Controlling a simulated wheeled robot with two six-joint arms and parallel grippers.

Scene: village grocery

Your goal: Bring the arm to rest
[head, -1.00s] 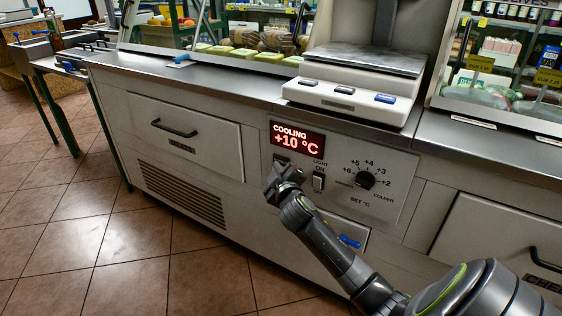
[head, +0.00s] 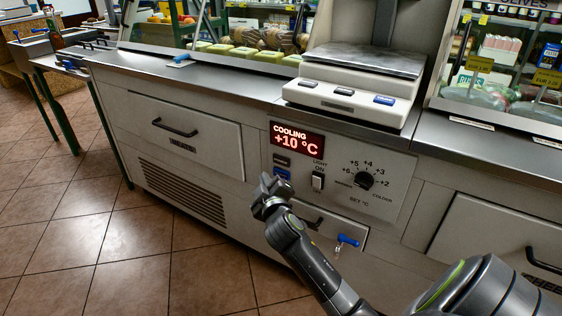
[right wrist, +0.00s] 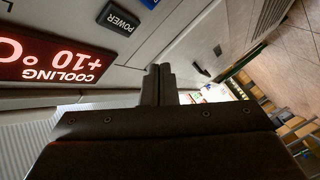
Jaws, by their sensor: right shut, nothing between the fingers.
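My right gripper (head: 266,186) is in front of the counter's control panel (head: 340,190), just left of and below the light switch (head: 317,181). It is shut and empty; in the right wrist view its fingers (right wrist: 158,84) lie together with nothing between them. A blue button (head: 282,173) shows just above the gripper in the head view. The red display (head: 297,139) reads "COOLING +10 °C". The wrist view shows the same display (right wrist: 50,60) upside down and a dark POWER button (right wrist: 118,19). My left gripper is not in view.
A dial (head: 365,180) sits right of the switch. A blue-handled tap (head: 347,241) sticks out below the panel. A scale (head: 350,95) stands on the steel counter top. A drawer (head: 185,135) with a dark handle is to the left. The tiled floor (head: 120,250) at left is clear.

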